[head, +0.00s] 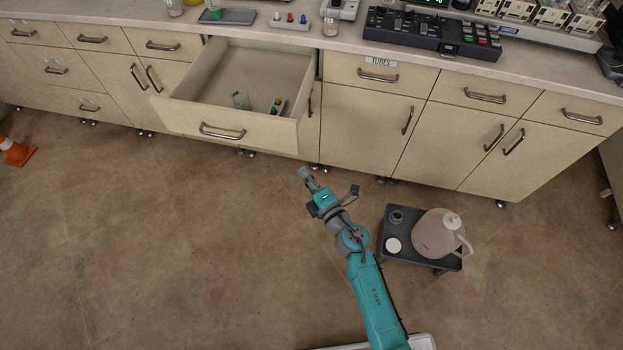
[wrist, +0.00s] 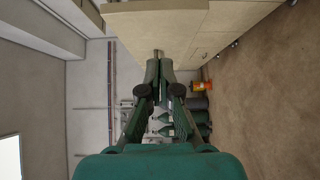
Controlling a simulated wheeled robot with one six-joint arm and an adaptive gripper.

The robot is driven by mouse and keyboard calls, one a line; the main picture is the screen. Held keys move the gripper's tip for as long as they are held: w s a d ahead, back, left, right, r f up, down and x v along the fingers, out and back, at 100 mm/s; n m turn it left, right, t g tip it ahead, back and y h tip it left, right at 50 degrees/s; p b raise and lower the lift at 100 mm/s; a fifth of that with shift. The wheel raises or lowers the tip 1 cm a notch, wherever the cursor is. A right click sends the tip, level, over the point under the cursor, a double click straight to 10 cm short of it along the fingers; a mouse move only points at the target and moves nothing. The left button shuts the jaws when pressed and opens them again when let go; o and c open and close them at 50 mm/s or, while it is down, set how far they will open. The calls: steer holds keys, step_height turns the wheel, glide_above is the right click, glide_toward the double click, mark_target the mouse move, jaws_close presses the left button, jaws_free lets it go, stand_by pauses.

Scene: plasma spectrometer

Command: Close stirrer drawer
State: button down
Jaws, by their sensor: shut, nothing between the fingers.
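The open drawer (head: 175,116) stands pulled out from the cream cabinet row, left of centre in the head view. Its front has a dark curved handle (head: 222,131). In the wrist view the closed fingers (wrist: 158,62) point towards a pale cabinet surface (wrist: 155,28); which panel this is, I cannot tell.
A dark low stand (head: 392,228) with a pinkish jug (head: 437,234) stands right of my arm. Closed drawers and doors flank the open drawer. The worktop (head: 340,40) carries instruments.

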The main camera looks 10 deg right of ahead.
mark_target(293, 142)
steer(key=w, duration=0.5)
steer(key=w+a, duration=0.1)
steer(key=w, duration=0.1)
steer(key=shift+w+a, duration=0.1)
steer(key=shift+w, duration=0.65)
